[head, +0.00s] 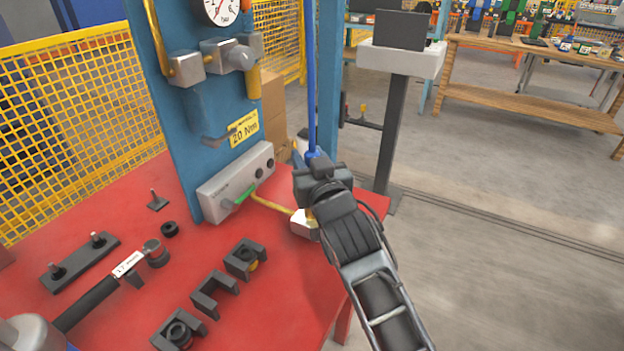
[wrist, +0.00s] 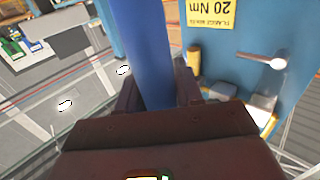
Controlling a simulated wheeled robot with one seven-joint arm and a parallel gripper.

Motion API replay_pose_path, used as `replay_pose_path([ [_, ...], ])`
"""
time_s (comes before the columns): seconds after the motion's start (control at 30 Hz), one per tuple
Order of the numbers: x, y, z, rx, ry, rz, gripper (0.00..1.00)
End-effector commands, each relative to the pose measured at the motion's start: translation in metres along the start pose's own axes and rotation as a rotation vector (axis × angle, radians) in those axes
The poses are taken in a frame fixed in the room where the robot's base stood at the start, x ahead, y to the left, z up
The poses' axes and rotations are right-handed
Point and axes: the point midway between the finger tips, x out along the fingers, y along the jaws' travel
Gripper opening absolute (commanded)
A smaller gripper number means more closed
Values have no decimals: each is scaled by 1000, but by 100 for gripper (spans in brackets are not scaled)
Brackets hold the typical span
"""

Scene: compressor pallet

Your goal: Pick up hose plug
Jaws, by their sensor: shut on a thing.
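My gripper (head: 316,170) is over the right back part of the red table, beside the blue panel. It is shut on the blue hose plug (head: 313,155), and a blue hose (head: 312,80) runs straight up from there. In the wrist view the blue piece (wrist: 148,60) stands between the two dark fingers of my gripper (wrist: 155,92). The lower end of the plug is hidden by the gripper body.
A blue panel (head: 185,130) with a gauge, fittings and a grey box (head: 235,183) stands left of my gripper. The red table (head: 285,290) holds black brackets (head: 214,296) and a torque wrench (head: 90,300). A light block (head: 303,226) sits just below my gripper. Open floor lies right.

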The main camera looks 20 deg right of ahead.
Motion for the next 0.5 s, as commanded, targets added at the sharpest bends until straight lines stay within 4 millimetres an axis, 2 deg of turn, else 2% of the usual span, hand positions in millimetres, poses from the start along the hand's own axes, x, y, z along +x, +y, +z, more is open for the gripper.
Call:
replay_pose_path([
  [0.03,0,0,0,0,0,0,27],
  [0.3,0,0,0,0,0,0,1],
  [0.5,0,0,0,0,1,0,0],
])
